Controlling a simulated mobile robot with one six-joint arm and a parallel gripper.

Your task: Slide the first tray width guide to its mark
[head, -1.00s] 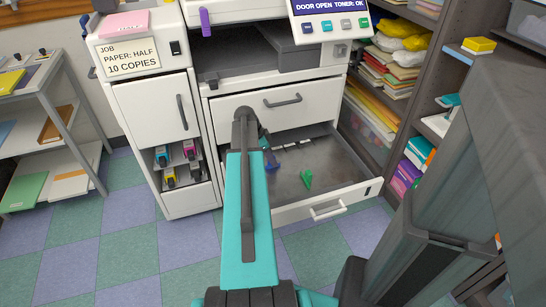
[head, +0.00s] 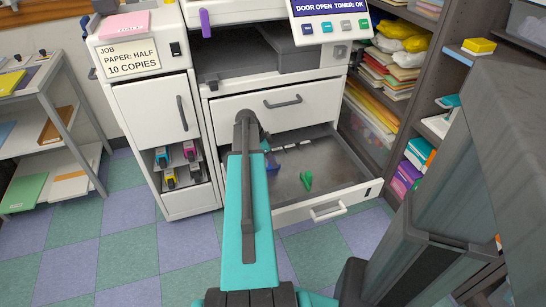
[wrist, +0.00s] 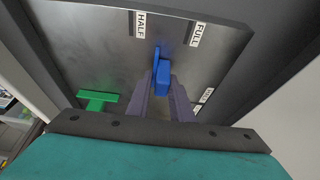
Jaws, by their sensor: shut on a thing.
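The open paper tray (head: 335,172) extends from the copier's lower front and holds two width guides. The blue guide (wrist: 163,74) stands upright between the two fingers of my gripper (wrist: 161,86) in the wrist view, and the gripper is shut on it. The guide is between the HALF label (wrist: 140,24) and the FULL label (wrist: 197,34), nearer HALF. The green guide (wrist: 97,99) stands apart to the left in the wrist view, and in the head view it is right of my arm (head: 306,181). My arm hides most of the gripper in the head view.
The tray's front wall with a handle (head: 327,210) borders the guides. More labels (wrist: 204,97) lie at the tray's right in the wrist view. A job card (head: 132,57) reads PAPER: HALF, 10 COPIES. Shelves (head: 400,130) stand close on the right.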

